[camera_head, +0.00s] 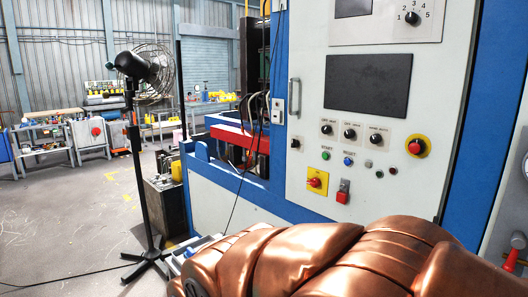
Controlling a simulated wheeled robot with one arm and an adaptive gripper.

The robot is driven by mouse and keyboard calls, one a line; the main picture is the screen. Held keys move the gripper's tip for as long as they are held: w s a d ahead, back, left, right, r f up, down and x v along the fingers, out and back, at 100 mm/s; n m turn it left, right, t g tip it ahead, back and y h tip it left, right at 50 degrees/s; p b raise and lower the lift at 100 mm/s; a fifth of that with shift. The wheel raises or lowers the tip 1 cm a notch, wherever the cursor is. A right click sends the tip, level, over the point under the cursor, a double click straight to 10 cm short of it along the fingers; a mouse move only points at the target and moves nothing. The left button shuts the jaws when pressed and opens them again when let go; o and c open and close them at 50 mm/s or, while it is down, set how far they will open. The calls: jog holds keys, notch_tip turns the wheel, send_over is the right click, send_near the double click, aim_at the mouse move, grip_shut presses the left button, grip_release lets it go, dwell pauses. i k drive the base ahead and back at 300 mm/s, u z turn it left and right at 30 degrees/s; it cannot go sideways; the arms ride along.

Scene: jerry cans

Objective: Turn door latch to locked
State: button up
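A white control cabinet door (310,55) with a vertical metal handle (294,96) stands at right. Below the handle is a small dark fitting on a light plate (295,144), which could be the door latch. A red knob on a yellow plate (316,182) and a red switch (343,192) sit lower on the panel. I cannot tell which of these is the latch, or its setting. My gripper is out of view. My copper-coloured arm cover fills the lower right and hides the panel's bottom.
A black screen (368,83), several black knobs and a red emergency button (415,147) are on the panel. A blue machine frame (235,183) adjoins it. A black pedestal fan (145,70) stands left. Workbenches (42,145) line the back. The floor (70,235) at left is mostly open.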

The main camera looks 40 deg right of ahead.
aim_at(295, 144)
jog(key=u, duration=0.25)
jog(key=k, duration=0.45)
jog(key=z, duration=0.8)
jog(key=i, duration=1.45)
jog(key=u, duration=0.45)
